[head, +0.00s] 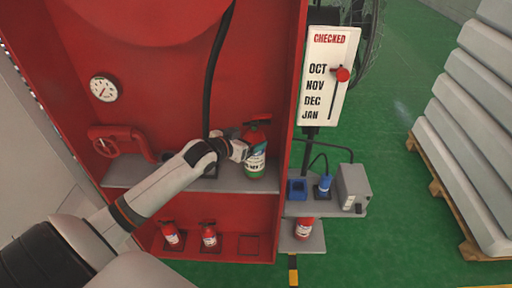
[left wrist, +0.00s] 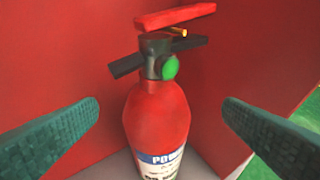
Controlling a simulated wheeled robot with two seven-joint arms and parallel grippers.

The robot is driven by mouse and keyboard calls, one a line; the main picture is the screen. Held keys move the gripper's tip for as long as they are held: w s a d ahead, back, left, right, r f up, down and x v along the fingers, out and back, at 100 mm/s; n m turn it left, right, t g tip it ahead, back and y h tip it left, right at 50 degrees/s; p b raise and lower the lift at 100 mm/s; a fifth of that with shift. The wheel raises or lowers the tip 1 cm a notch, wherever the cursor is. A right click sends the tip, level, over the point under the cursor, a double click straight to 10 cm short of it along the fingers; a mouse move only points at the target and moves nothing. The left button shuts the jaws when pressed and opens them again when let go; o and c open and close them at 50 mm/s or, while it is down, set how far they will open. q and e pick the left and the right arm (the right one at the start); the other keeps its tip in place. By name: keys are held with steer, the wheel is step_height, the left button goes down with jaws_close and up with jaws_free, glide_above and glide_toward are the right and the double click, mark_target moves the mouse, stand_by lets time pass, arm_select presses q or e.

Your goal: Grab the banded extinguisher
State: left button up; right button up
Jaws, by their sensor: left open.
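The banded extinguisher (head: 256,150) stands upright on the grey shelf inside the red cabinet, near its right wall. It is red with a white and blue label and a green band at its base. My left gripper (head: 240,148) reaches it from the left. In the left wrist view the extinguisher (left wrist: 157,115) is upright between my two open fingers (left wrist: 160,125), with gaps on both sides. Its red lever and a green gauge show at the top; its base is out of that view. My right gripper is not in view.
Smaller extinguishers (head: 209,235) stand on the cabinet's lower ledge, beside an empty outlined square (head: 249,245). Another extinguisher (head: 304,228) stands on a low shelf at right. A black hose (head: 213,75) hangs behind my wrist. The cabinet's right wall (head: 291,90) is close to the extinguisher.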

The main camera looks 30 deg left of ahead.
mark_target(250, 136)
arm_select(q)
steer(key=shift+w+f+p, duration=0.15)
steer(key=shift+w+p, duration=0.15)
steer(key=shift+w, duration=0.25)
steer(key=p+x, duration=0.1)
steer(key=x, duration=0.2)
steer(key=shift+w+a+f, duration=0.1)
steer(key=shift+a+f, duration=0.05)
steer(key=shift+f, duration=0.1)
steer(key=shift+w+f, duration=0.25)
steer(key=shift+w, duration=0.15)
steer(key=shift+s, duration=0.1)
steer(key=shift+c, duration=1.4)
jaws_close()
steer(key=shift+r, duration=0.2)
